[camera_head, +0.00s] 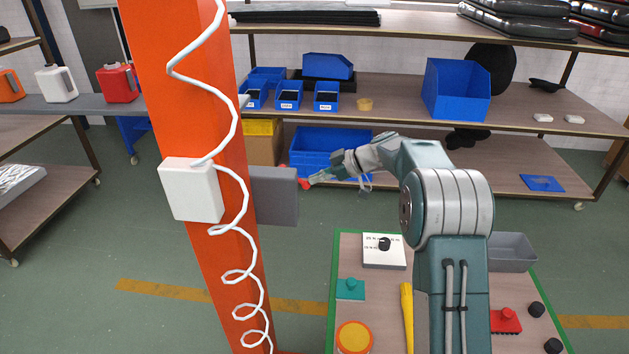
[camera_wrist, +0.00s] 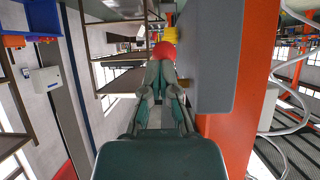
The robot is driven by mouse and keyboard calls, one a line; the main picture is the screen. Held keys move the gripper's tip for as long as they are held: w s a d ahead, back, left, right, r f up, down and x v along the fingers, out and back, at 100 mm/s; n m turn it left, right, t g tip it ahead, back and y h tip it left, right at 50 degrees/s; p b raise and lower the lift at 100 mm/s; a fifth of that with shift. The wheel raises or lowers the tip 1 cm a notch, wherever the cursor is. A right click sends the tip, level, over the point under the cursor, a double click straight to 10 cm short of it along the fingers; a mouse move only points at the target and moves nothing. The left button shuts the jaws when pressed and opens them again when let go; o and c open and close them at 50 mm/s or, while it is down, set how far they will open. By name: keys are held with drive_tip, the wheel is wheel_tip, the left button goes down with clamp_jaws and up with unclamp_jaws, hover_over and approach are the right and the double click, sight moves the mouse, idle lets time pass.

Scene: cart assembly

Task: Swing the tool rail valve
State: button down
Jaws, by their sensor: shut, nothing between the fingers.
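A red rounded part, which looks like the valve handle (camera_head: 304,184), shows beside the grey box (camera_head: 275,196) on the orange post (camera_head: 182,120). In the wrist view the red part (camera_wrist: 163,50) lies just beyond my fingertips. A small brass-coloured piece (camera_wrist: 184,83) sits at the edge of the grey box (camera_wrist: 212,60). My gripper (camera_head: 316,179) reaches left to the red part, its fingers close together; it also shows in the wrist view (camera_wrist: 162,66). I cannot tell whether the fingertips touch the red part. The valve body is mostly hidden.
A white box (camera_head: 190,190) with a coiled white cable (camera_head: 237,200) is on the post. A green-edged cart top (camera_head: 375,300) with several parts stands below my arm. Shelves with blue bins (camera_head: 455,92) are behind. Open floor (camera_head: 90,240) lies left of the post.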

drive_tip(key=shift+s+d+r, duration=0.1)
drive_tip(key=shift+d+r, duration=0.1)
drive_tip(key=shift+r, duration=0.3)
drive_tip(key=shift+s+d+r, duration=0.1)
drive_tip(key=shift+d+r, duration=0.1)
drive_tip(key=shift+r, duration=0.25)
drive_tip(key=c, duration=0.9)
unclamp_jaws()
drive_tip(key=shift+o, duration=0.2)
